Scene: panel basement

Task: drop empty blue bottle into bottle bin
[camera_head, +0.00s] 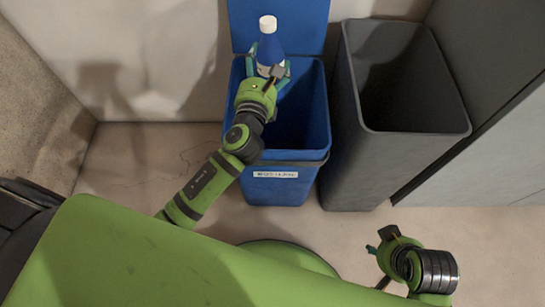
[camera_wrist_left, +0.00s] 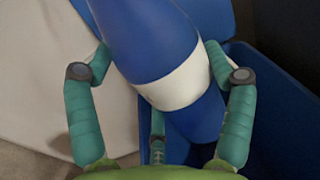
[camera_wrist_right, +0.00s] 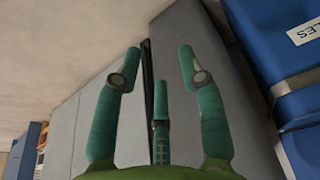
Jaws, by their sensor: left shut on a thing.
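A blue bottle (camera_head: 269,45) with a white cap and a white label stands upright in my left gripper (camera_head: 268,72). The left wrist view shows the bottle (camera_wrist_left: 165,60) large, with the teal fingers (camera_wrist_left: 160,85) closed around it. The bottle is over the back part of the open blue bin (camera_head: 310,135), in front of its raised blue lid. The bin has a white label strip on its front; its inside looks empty where visible. My right gripper (camera_wrist_right: 155,75) is open and empty, with its fingers spread apart, low at the right in the head view.
An open dark grey bin (camera_head: 350,150) stands right beside the blue bin. A light grey panel (camera_head: 490,150) is to its right, and a pale wall (camera_head: 150,60) is behind. The floor (camera_head: 340,235) in front of the bins is clear.

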